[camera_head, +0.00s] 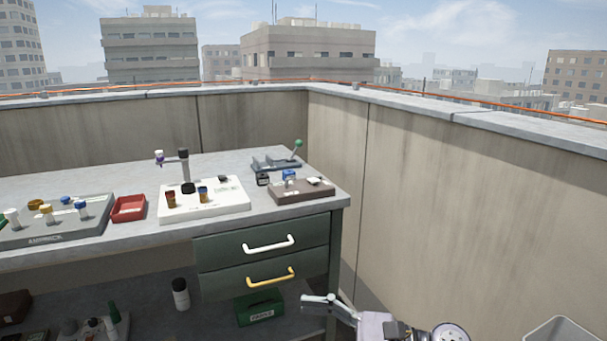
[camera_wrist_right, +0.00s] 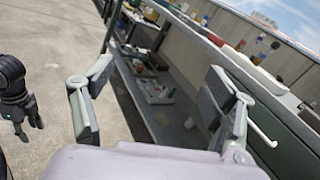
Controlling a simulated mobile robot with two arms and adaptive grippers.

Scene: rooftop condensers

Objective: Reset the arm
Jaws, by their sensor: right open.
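A post with a sideways arm (camera_head: 172,159) stands on a white board (camera_head: 232,203) on the workbench. The arm points left and carries a small purple-and-white piece at its end. A lever with a green knob (camera_head: 298,144) rises tilted from a dark base at the back right of the bench. My right gripper (camera_head: 332,304) is below and in front of the drawers, away from both. In the right wrist view its two fingers (camera_wrist_right: 158,110) are wide apart with nothing between them. A dark gripper, apparently my left one (camera_wrist_right: 28,122), shows at the left edge there; its jaw opening is unclear.
The bench also holds a grey tray (camera_head: 92,226) with several capped pieces, a red bin (camera_head: 128,208) and a brown block (camera_head: 300,194). Drawers have a white handle (camera_head: 268,244) and a yellow handle (camera_head: 271,277). A green box (camera_head: 259,307) sits below. A wall stands right.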

